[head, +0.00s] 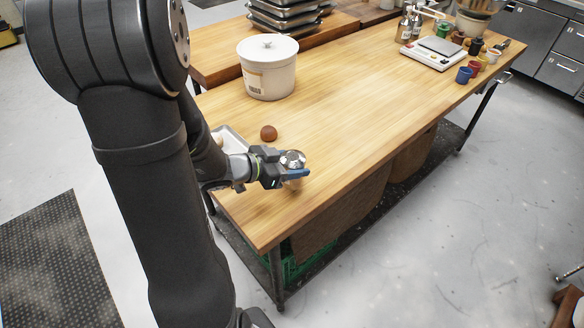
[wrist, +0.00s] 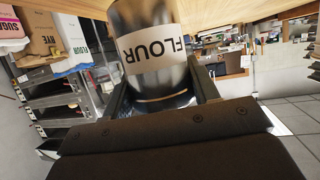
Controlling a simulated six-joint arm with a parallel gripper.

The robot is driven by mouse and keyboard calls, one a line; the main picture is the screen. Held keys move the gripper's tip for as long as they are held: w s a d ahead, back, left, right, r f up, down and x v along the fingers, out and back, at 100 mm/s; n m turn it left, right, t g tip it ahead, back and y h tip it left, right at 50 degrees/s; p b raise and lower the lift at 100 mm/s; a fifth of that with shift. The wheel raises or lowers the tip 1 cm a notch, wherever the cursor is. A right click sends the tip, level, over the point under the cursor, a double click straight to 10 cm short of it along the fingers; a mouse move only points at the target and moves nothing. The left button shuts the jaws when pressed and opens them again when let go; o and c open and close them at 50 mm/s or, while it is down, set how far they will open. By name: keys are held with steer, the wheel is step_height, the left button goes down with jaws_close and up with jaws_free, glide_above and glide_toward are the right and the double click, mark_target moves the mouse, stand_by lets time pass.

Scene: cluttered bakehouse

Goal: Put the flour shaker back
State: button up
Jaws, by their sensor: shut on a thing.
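The flour shaker is a metal cylinder with a pale label and a shiny domed silver end (head: 292,158). It is at the near left part of the wooden table (head: 345,105). My gripper (head: 290,174) is shut around its side. In the wrist view the shaker (wrist: 150,75) stands between the two fingers (wrist: 160,95), and its FLOUR label appears upside down. I cannot tell whether its base touches the table.
A brown ball (head: 268,132) and a pale tray (head: 231,137), partly hidden by my arm, lie close by. A lidded white crock (head: 268,75) stands behind. A scale (head: 438,47), bottles and several coloured cups (head: 464,74) crowd the far right. The middle is clear.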

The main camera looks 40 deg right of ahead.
steer(key=shift+f, duration=0.95)
steer(key=shift+f, duration=0.15)
steer(key=o, duration=1.1)
steer(key=shift+a+r, duration=0.15)
steer(key=shift+r, duration=0.1)
steer(key=v, duration=1.1)
steer(key=shift+a, duration=0.3)
steer(key=shift+r, duration=0.1)
